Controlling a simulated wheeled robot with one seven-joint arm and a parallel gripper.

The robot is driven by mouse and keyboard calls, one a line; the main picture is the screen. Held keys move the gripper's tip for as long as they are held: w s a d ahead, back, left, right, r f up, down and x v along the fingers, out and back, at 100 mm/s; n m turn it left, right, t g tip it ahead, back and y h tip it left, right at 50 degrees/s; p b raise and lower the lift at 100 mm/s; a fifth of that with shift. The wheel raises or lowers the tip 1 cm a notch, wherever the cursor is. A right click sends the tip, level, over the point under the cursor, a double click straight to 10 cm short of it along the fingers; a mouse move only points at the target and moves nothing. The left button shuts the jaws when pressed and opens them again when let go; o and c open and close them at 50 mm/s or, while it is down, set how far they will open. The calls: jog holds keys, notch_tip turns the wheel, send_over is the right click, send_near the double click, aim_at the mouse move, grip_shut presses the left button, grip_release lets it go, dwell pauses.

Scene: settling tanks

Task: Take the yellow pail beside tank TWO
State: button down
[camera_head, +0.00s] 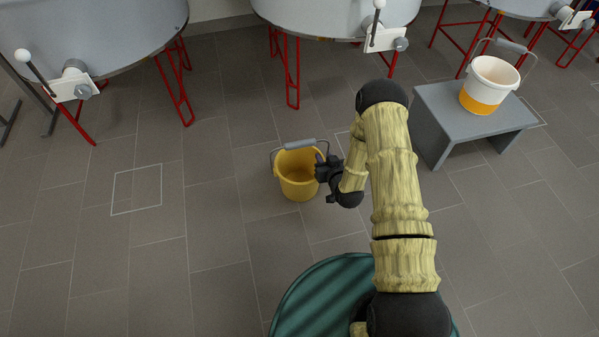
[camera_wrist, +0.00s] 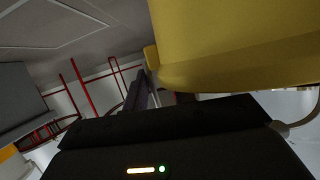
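The yellow pail (camera_head: 298,180) stands upright on the tiled floor, in front of the middle tank (camera_head: 335,14). It looks empty, and its grey-gripped handle (camera_head: 300,145) is up over the rim. My gripper (camera_head: 323,170) is at the pail's right side, close to its rim; I cannot tell if it touches. In the wrist view the yellow pail (camera_wrist: 235,45) fills the upper right, very near. The dark gripper body covers the bottom of that view. The fingers are not clear enough to tell open from shut. No tank label is readable.
A white pail with an orange lower part (camera_head: 487,85) stands on a grey bench (camera_head: 440,125) at the right. Tanks on red legs line the back, with levers and valves on their fronts. The floor at left is clear, with a marked square (camera_head: 136,190).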

jog(key=shift+r, duration=0.15)
notch_tip(320, 180, up, 10)
jog(key=p, duration=0.6)
jog(key=shift+p, duration=0.4)
